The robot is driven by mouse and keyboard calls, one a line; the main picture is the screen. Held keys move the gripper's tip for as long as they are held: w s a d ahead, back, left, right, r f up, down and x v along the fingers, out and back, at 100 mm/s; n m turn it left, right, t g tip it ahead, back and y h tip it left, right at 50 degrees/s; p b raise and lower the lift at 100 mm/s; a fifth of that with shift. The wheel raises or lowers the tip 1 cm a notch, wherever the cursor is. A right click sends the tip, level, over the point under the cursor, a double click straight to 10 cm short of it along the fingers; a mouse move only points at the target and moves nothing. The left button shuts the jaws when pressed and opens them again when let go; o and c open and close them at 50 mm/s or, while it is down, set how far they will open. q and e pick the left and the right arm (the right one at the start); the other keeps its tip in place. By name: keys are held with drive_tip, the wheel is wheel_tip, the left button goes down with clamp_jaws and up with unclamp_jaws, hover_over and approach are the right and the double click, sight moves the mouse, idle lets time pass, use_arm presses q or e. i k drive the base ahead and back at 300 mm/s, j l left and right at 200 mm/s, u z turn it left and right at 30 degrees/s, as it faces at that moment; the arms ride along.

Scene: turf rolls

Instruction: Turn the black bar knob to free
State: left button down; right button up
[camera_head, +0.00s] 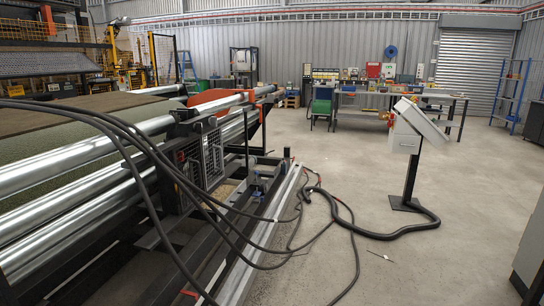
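I cannot make out a black bar knob anywhere in this head view. A pale grey control box (405,137) with a sloped top stands on a black post, right of centre. Its panel face is turned mostly away, so any knobs on it are hidden or too small to tell. A small red and yellow part sits at the box's left side. A grey cabinet (531,247) is cut off by the right edge, and no knob shows on its visible side. Neither of my grippers is in view.
A large roller machine (95,165) with steel tubes and turf fills the left. Black cables (170,170) hang across it and trail over the floor, one reaching the post's base. Workbenches (375,93) and a blue rack (511,97) stand behind. The concrete floor (440,255) at right is mostly clear.

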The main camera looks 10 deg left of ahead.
sight(197, 128)
drive_tip(key=i+u, duration=0.1)
drive_tip(key=i, duration=0.6)
drive_tip(key=i+l+u, duration=0.15)
drive_tip(key=i, duration=0.6)
